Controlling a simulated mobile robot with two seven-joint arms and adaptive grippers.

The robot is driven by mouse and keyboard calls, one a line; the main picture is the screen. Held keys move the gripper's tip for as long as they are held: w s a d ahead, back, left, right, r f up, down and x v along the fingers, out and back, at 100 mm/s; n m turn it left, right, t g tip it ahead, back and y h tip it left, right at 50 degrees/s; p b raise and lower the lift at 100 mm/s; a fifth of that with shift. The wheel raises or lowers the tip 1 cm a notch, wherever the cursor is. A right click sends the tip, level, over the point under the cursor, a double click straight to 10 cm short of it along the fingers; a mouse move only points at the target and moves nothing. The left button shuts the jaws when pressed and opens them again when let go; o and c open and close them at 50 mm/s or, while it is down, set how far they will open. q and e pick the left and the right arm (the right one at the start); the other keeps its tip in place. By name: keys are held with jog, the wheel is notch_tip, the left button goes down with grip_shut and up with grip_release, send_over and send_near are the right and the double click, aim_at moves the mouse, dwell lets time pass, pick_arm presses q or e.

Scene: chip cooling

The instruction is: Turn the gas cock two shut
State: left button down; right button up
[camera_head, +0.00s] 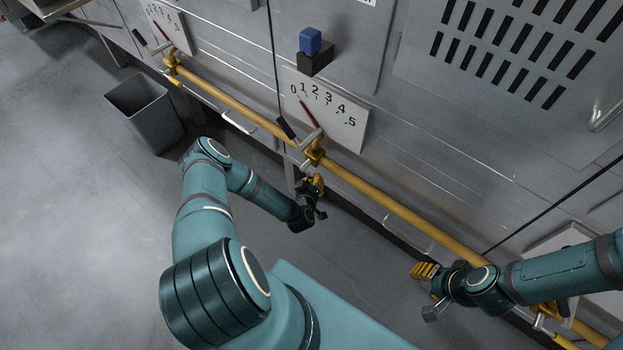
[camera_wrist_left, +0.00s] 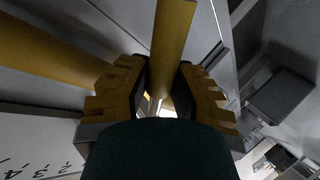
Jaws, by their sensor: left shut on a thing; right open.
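The cock (camera_head: 314,152) at the middle dial sits on the yellow gas pipe (camera_head: 380,203), with a pale lever (camera_head: 307,140) at its top. The white dial plate (camera_head: 345,128) behind it reads 0 to 5, and its red pointer (camera_head: 309,113) lies near the low end. My left gripper (camera_head: 316,185) is just below this cock, shut on a part that its fingers mostly hide. In the left wrist view, a yellow pipe (camera_wrist_left: 172,45) rises between and beyond the yellow-padded fingers. My right gripper (camera_head: 428,280) is open and empty near the pipe, to the right.
Another dial (camera_head: 167,25) and cock (camera_head: 172,62) are at the upper left. A grey bin (camera_head: 145,110) stands on the floor at the left. The floor farther left is clear.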

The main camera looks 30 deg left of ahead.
pick_arm(q)
jog(key=shift+d+r+n+g+h+p, duration=0.3)
jog(key=shift+d+r+n+g+h, duration=0.15)
jog(key=shift+r+n+h, duration=0.35)
jog(key=shift+d+r+n+h, duration=0.2)
jog(key=shift+d+n+h, duration=0.1)
jog(key=shift+n+h, duration=0.35)
jog(key=shift+d+r+n+h+b, duration=0.2)
jog(key=shift+r+n+h+b, duration=0.15)
jog(key=shift+r+n+h, duration=0.35)
jog(key=shift+d+r+n+g+h+b, duration=0.15)
jog(key=shift+r+n+g+h+b, duration=0.2)
jog(key=shift+r+n+h+b, duration=0.55)
jog(key=shift+f, duration=0.2)
jog(key=c, duration=0.8)
grip_release()
jog(key=shift+s, duration=0.15)
